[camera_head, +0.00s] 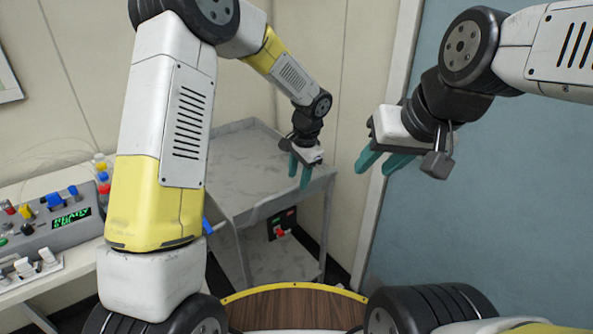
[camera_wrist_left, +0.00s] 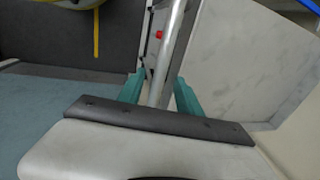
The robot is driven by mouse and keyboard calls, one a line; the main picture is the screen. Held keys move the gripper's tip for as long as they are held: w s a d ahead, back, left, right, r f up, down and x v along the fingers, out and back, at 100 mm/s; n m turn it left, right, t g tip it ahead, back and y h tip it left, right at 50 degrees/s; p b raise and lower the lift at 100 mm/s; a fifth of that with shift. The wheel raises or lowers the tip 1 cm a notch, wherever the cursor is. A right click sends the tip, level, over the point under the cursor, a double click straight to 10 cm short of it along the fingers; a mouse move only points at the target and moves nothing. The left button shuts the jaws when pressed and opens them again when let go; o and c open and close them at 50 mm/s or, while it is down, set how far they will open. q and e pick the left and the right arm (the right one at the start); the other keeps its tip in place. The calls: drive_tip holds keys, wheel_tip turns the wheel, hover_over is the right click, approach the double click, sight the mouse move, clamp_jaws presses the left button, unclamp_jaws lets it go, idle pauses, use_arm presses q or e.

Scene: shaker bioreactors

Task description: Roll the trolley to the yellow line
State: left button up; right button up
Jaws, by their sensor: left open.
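The trolley (camera_head: 262,160) is a grey metal cart with a marbled top and a lower shelf, standing against the wall in the head view. Its marbled top (camera_wrist_left: 262,62) also shows in the left wrist view. My left gripper (camera_head: 304,170) is at the trolley's right edge, teal fingers pointing down. In the left wrist view, a round metal bar (camera_wrist_left: 172,45) of the trolley passes between the open fingers (camera_wrist_left: 160,93); contact cannot be told. My right gripper (camera_head: 384,164) is open and empty, right of the trolley. The yellow line (camera_wrist_left: 96,34) shows on dark floor in the left wrist view.
A bench with a control box (camera_head: 50,225) and small coloured-cap bottles (camera_head: 102,172) stands at the left. A dark box with a red switch (camera_head: 281,226) sits low by the trolley. A blue-grey panel (camera_head: 490,200) fills the right side.

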use_arm(q)
drive_tip(key=shift+w+a+f, duration=0.15)
drive_tip(key=shift+w+f, duration=0.05)
drive_tip(key=shift+f, duration=0.9)
drive_tip(key=shift+c, duration=0.2)
clamp_jaws()
idle(0.5)
